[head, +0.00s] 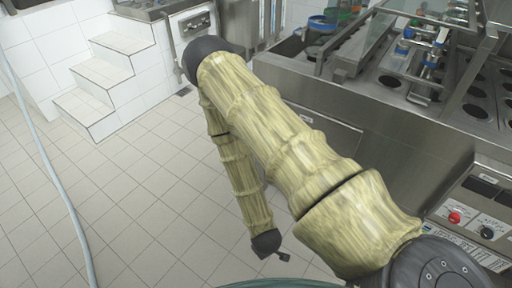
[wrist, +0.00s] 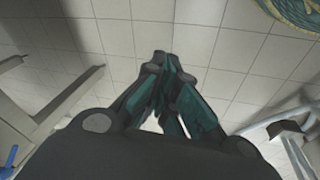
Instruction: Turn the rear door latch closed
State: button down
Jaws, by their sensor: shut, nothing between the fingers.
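I cannot make out the rear door latch in either view. The steel filling machine (head: 390,110) stands at the right in the head view, with a flat panel (head: 325,128) on its near side that may be a door. My gripper (wrist: 164,62) shows in the wrist view with its dark and teal fingers closed together at the tips and nothing between them. Pale tiles lie behind the fingers, and they touch nothing that I can see. In the head view my arm bends down over the floor, and only its dark end shows, without clear fingers.
White tiled steps (head: 98,88) stand at the upper left, and a pale hose (head: 62,190) runs down the left side. A control panel with a red knob (head: 455,217) is at the lower right. The tiled floor (head: 150,215) between is clear.

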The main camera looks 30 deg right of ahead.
jog(key=w+d+f+n+t+h+b, duration=0.2)
jog(key=w+d+b, duration=0.15)
jog(key=w, duration=0.55)
jog(key=w+d+f+n+t+h+b, duration=0.2)
jog(key=w+d+h, duration=0.15)
jog(key=w, duration=0.55)
jog(key=w+d+f+n+t+h+b, duration=0.1)
jog(key=w+d+f+t+h+b, duration=0.2)
jog(key=w, duration=0.6)
jog(key=w+d+r+n+g+h+b, duration=0.1)
jog(key=w+r+g+h+b, duration=0.2)
jog(key=w, duration=0.5)
jog(key=w+d+r+g+h+b, duration=0.1)
jog(key=w+r+g+h+b, duration=0.2)
jog(key=w+r+h+b, duration=0.3)
jog(key=w+b, duration=0.2)
jog(key=shift+w+d+n, duration=0.2)
jog(key=shift+w+n, duration=0.2)
jog(key=shift+d, duration=0.1)
jog(key=s+d+r+b, duration=0.1)
jog(key=d+r, duration=0.2)
jog(key=d, duration=0.7)
jog(key=shift+s+d+r+b, duration=0.15)
jog(key=shift+d+b, duration=0.2)
jog(key=shift+d, duration=0.05)
